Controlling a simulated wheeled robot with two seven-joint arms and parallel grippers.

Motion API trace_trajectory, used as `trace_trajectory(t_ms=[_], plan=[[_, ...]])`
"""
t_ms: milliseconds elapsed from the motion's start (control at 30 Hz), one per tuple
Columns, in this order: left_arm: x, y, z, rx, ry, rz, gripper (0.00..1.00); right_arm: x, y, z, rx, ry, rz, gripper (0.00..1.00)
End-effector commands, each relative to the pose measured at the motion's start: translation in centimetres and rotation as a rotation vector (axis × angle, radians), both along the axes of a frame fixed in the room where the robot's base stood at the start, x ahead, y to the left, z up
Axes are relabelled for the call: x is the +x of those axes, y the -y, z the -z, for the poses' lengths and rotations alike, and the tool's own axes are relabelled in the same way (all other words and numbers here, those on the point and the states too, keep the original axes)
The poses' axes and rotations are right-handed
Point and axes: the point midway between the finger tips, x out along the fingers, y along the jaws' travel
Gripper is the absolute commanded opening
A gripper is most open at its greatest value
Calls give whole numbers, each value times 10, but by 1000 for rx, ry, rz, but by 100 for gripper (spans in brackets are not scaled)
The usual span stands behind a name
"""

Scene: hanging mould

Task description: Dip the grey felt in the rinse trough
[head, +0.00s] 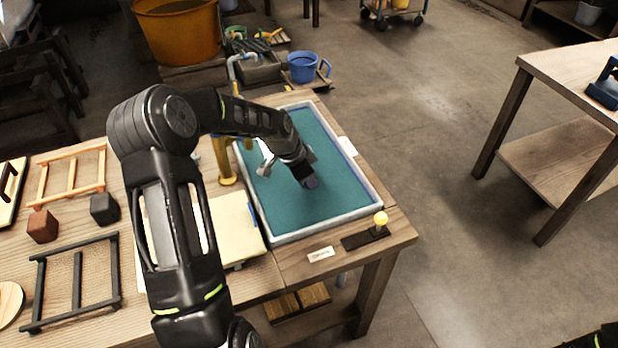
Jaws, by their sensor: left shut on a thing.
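A wide pale-rimmed trough (377,206) with a flat teal surface inside stands on the right end of the wooden table. My left arm reaches over it from the left. My left gripper (309,178) points down over the middle of the trough and is shut on a small bluish-grey piece (312,183), which looks like the grey felt. The piece is low, at or just above the teal surface; I cannot tell whether it touches. Most of it is hidden by the gripper.
A yellow stand (226,166) is left of the trough, beside a cream board (236,226). Frames and two blocks (104,209) lie left.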

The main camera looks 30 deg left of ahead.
Motion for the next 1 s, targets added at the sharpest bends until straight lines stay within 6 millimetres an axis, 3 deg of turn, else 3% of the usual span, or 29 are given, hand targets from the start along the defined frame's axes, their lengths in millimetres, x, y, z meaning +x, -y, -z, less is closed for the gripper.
trace_trajectory(t_ms=[600,1000], plan=[[17,-24,0,0,1,0,0,0,0,3,0,0,0,36],[17,-25,-1,0,1,0,0,0,0,3,0,0,0,36]])
